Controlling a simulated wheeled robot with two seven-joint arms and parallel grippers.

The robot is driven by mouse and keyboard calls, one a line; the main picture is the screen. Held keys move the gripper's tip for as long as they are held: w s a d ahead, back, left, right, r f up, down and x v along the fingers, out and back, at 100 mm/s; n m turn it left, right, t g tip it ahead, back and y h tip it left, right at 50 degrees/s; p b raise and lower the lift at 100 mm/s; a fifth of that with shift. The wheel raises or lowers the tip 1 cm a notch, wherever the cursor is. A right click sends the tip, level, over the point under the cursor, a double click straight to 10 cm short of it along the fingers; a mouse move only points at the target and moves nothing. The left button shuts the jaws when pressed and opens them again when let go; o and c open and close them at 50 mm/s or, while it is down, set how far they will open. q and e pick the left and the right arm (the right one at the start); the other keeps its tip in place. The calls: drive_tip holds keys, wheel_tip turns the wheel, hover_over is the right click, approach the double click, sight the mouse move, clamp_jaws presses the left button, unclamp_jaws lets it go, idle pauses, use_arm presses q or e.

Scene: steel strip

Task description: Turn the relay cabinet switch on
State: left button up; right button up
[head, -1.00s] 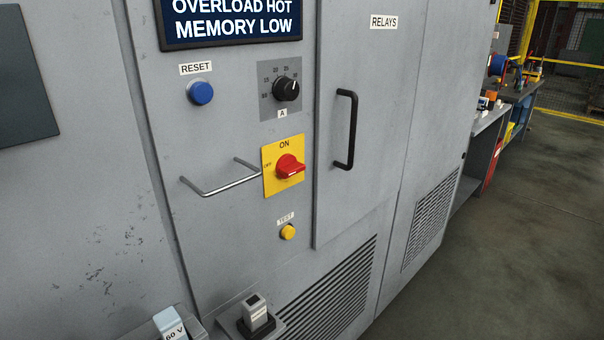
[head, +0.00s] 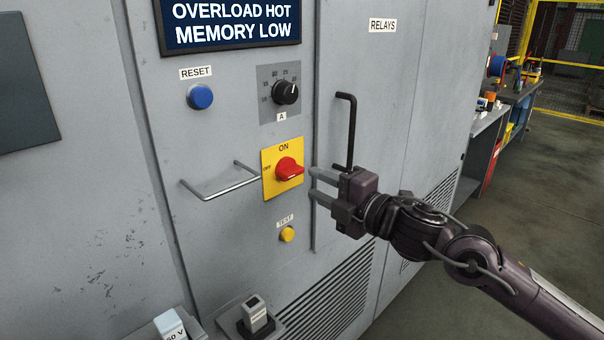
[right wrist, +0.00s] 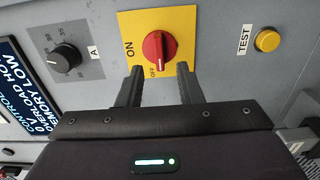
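The relay cabinet switch is a red rotary knob (head: 288,169) on a yellow plate (head: 270,187). ON is printed at the plate's top and OFF at its left. In the right wrist view, the knob (right wrist: 159,47) has its grip bar in line with the OFF label, not with ON. My right gripper (head: 312,182) is open and empty, just right of the knob and apart from it. In the right wrist view, its two fingers (right wrist: 158,82) point at the plate, spread to either side of the knob. My left gripper is not in view.
A black door handle (head: 350,130) stands right behind my right gripper. A steel bar handle (head: 225,188) juts out left of the plate. A yellow TEST button (head: 287,234) sits below, a blue RESET button (head: 200,96) and a black dial (head: 286,92) above.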

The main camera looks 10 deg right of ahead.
sight(297, 174)
drive_tip(key=p+x, duration=0.1)
drive_tip(key=x, duration=0.4)
drive_tip(key=shift+w+a, duration=0.1)
clamp_jaws()
